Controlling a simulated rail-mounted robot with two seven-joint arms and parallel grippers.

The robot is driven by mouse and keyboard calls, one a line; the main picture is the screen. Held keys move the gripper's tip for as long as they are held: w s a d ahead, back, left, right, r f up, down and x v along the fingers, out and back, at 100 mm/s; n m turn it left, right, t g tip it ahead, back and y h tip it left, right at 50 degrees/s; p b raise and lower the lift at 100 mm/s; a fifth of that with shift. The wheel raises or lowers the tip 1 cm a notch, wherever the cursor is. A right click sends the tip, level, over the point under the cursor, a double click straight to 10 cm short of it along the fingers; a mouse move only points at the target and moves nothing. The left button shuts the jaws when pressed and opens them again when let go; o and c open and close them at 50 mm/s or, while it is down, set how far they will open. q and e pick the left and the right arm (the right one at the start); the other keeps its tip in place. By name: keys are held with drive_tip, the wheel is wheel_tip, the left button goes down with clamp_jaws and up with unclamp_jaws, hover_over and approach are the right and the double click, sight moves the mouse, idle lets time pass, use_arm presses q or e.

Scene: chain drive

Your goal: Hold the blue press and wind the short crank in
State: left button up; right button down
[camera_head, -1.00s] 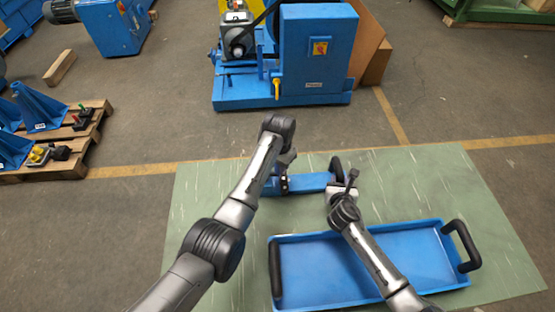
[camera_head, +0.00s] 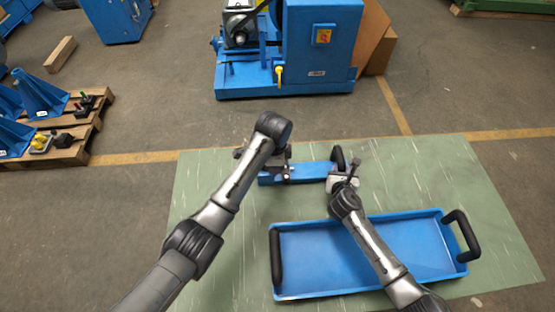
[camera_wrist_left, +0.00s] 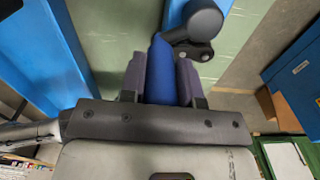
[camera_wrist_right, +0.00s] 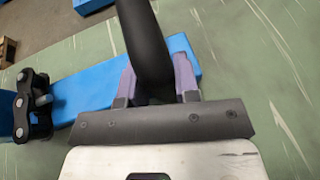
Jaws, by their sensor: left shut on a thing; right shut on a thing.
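The blue press (camera_head: 308,173) lies on the green mat, a long blue bar with a black upright handle (camera_head: 338,158) at its right end. My right gripper (camera_head: 343,183) is shut on that handle; the right wrist view shows the black bar (camera_wrist_right: 148,45) between its fingers (camera_wrist_right: 153,85). In the left wrist view my left gripper (camera_wrist_left: 162,78) is shut on the blue grip (camera_wrist_left: 163,65) of the short crank, beside its dark rounded arm (camera_wrist_left: 195,24). In the head view my left forearm partly hides this gripper and the crank.
A blue tray (camera_head: 290,298) with black end handles lies just in front of the press, under my right arm. The green mat (camera_head: 205,190) is clear left of the press. A blue machine (camera_head: 318,50) stands behind, and a pallet (camera_head: 70,152) with blue parts stands left.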

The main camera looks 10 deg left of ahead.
use_arm(q)
drive_tip(key=m, duration=0.1)
drive_tip(key=a+m, duration=0.1)
drive_tip(key=shift+s+m, duration=0.35)
drive_tip(key=shift+m, duration=0.05)
drive_tip(key=shift+s+a+m, duration=0.1)
drive_tip(key=shift+a+m, duration=0.7)
drive_tip(key=shift+m, duration=0.85)
drive_tip(key=shift+s+a+m, duration=0.1)
drive_tip(key=shift+a+m, duration=0.7)
drive_tip(key=shift+m, duration=0.9)
drive_tip(key=shift+a+m, duration=0.8)
drive_tip(key=shift+m, duration=0.85)
use_arm(e)
drive_tip(key=shift+d, duration=0.1)
use_arm(q)
drive_tip(key=o, duration=0.9)
use_arm(e)
drive_tip(key=shift+f, duration=0.1)
